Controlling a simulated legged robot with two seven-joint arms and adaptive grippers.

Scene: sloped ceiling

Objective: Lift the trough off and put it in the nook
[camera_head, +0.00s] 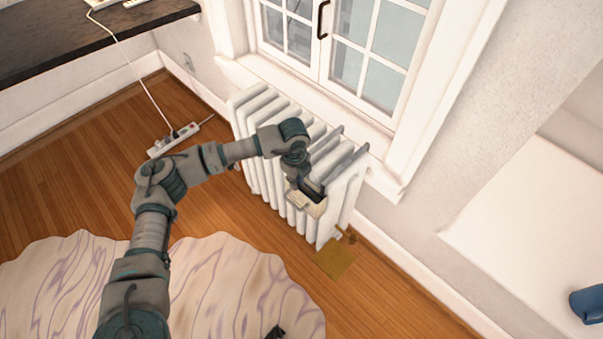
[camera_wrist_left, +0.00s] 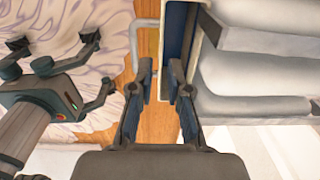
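The trough (camera_head: 308,206) is a narrow cream box with a dark blue inside, at the front side of the white radiator (camera_head: 262,118). In the left wrist view the trough (camera_wrist_left: 205,45) lies just beyond my left gripper (camera_wrist_left: 160,68), beside the radiator columns. A pale wire loop (camera_wrist_left: 137,42) shows beside it. My left gripper (camera_head: 300,192) is at the trough with its fingers apart; floor shows between them. Whether they touch the trough wall is unclear. My right gripper (camera_wrist_left: 98,72) has its fingers spread, over the rug. A white recessed ledge (camera_head: 530,210), possibly the nook, is at right.
A window (camera_head: 350,45) is behind the radiator. A power strip (camera_head: 173,140) with a cord and a brass-coloured plate (camera_head: 335,258) lie on the wood floor. A wavy rug (camera_head: 225,285) and dark counter (camera_head: 70,40) are at left.

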